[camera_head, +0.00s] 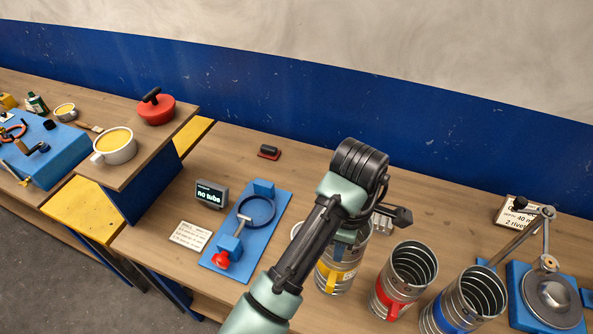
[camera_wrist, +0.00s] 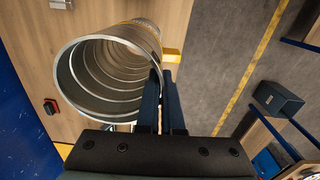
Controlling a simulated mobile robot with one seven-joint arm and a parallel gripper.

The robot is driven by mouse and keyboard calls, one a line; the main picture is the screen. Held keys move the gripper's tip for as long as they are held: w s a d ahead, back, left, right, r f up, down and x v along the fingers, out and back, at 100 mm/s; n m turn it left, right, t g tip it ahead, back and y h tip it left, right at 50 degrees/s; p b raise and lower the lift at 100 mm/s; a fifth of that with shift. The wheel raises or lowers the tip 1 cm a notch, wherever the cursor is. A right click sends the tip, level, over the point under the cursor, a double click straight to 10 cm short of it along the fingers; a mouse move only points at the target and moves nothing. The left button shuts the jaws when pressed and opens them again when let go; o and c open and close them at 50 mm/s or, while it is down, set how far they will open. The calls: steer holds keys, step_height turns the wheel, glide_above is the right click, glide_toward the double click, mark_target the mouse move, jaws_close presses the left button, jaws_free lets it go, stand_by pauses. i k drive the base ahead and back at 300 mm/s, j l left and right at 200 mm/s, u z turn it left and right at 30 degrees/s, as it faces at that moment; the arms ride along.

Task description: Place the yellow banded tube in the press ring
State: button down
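The yellow banded tube (camera_head: 338,277) is a ribbed metal cylinder with a yellow band and tab. It is upright at the left end of a row of tubes, partly hidden by my arm. In the wrist view its open mouth (camera_wrist: 105,80) faces the camera. My gripper (camera_wrist: 160,76) is at the tube's rim on the side of the yellow tab (camera_wrist: 171,56), its fingers close together and seemingly shut on the tube's edge. The exact contact is hidden. The press ring (camera_head: 257,209) is a dark, empty ring on a blue base (camera_head: 262,240), left of my gripper.
A red-tabbed tube (camera_head: 405,277) and a blue-tabbed tube (camera_head: 466,302) stand close on the right. A small display (camera_head: 210,194) beside the press reads "no tube". A lever machine (camera_head: 546,290) stands far right. A raised shelf with a pot (camera_head: 115,146) is at left.

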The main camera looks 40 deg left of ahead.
mark_target(254, 216)
steer(key=j, duration=0.55)
steer(key=i+j, duration=0.15)
steer(key=j, duration=1)
